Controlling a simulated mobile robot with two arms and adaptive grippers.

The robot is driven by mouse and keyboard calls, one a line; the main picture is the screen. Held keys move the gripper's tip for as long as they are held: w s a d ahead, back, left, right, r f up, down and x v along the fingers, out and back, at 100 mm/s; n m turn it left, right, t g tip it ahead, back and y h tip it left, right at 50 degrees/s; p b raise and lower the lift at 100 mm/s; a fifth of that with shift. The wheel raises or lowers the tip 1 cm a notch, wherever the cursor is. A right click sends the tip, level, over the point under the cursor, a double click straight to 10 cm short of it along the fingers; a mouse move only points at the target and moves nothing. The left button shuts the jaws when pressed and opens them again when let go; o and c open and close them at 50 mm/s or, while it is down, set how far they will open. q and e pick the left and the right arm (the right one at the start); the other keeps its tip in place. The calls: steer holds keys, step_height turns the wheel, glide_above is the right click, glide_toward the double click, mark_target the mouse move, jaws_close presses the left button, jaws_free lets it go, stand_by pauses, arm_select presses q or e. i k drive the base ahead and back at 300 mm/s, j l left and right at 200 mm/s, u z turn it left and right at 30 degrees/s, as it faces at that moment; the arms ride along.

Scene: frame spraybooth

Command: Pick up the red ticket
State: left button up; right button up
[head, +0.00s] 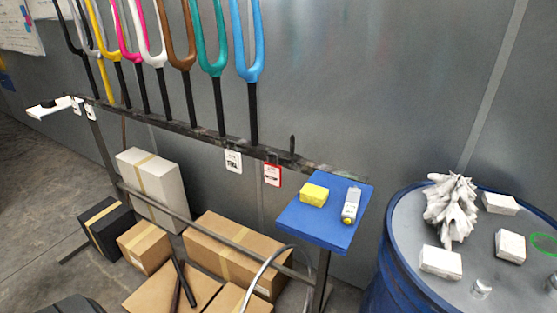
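The red ticket (272,175) is a small tag with a red border and a white middle. It hangs upright on the dark rack bar, right of the white ticket (233,161) and left of the blue shelf. Nothing covers it. Neither of my grippers shows in the head view.
A dark rack (200,132) holds several coloured forks. A blue shelf (311,233) at its right end carries a yellow block (314,194) and a grey device (351,204). Cardboard boxes (233,252) lie below. A blue drum (392,283) with white blocks stands at the right.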

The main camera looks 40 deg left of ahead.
mark_target(273, 172)
steer(key=u, duration=1.15)
